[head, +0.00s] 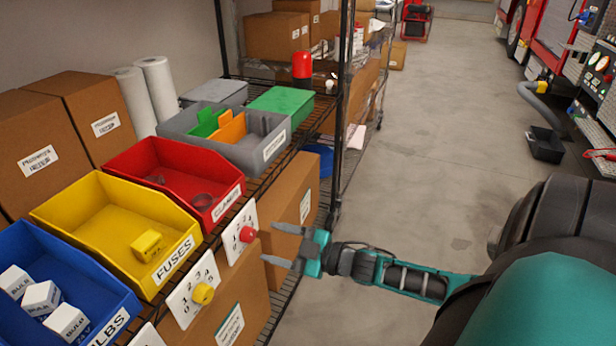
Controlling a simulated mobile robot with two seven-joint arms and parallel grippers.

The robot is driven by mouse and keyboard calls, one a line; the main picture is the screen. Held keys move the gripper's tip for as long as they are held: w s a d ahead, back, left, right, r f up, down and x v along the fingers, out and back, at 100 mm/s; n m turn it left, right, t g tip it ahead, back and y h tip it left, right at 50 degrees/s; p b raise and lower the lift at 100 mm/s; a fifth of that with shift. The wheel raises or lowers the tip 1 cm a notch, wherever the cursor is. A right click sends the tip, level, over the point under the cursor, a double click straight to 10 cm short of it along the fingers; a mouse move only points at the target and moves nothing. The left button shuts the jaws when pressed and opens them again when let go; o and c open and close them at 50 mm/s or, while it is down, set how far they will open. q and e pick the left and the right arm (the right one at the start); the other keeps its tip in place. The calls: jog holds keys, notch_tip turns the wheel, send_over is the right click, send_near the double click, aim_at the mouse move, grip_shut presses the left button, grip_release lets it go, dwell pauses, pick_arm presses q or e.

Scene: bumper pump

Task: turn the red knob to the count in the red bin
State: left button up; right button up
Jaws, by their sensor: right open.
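The red knob (248,234) sits on a white numbered dial plate (235,244) fixed below the front of the red bin (185,163). The red bin is labelled CLAMPS. My left gripper is out of view.
A yellow FUSES bin (95,207) holds a yellow fuse, with a yellow knob (203,293) below. A blue bin (75,262) holds white bulb boxes. A grey bin (262,149) stands behind. A black shelf post (340,120) rises nearby. The floor at right is open.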

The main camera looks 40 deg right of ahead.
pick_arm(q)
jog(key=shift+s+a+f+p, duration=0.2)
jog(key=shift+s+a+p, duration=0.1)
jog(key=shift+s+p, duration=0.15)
pick_arm(e)
jog(key=v, duration=0.8)
jog(key=shift+s, duration=0.15)
pick_arm(q)
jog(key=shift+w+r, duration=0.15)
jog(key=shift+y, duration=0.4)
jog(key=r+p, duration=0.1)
jog(key=p, duration=0.1)
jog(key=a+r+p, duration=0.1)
jog(key=p, duration=0.1)
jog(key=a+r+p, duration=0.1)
jog(key=p, duration=0.1)
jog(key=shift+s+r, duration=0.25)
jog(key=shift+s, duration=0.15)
pick_arm(e)
jog(key=s+a+m+g+h, duration=0.2)
jog(key=s+a+m, duration=0.1)
jog(key=a, duration=0.6)
jog(key=s+a+f+m+g+h, duration=0.1)
jog(key=s+a+m+g+h, duration=0.1)
jog(key=a+m, duration=0.4)
jog(key=a+g+h, duration=0.1)
jog(key=a, duration=0.2)
jog(key=shift+s+f, duration=0.3)
jog(key=shift+s, duration=0.1)
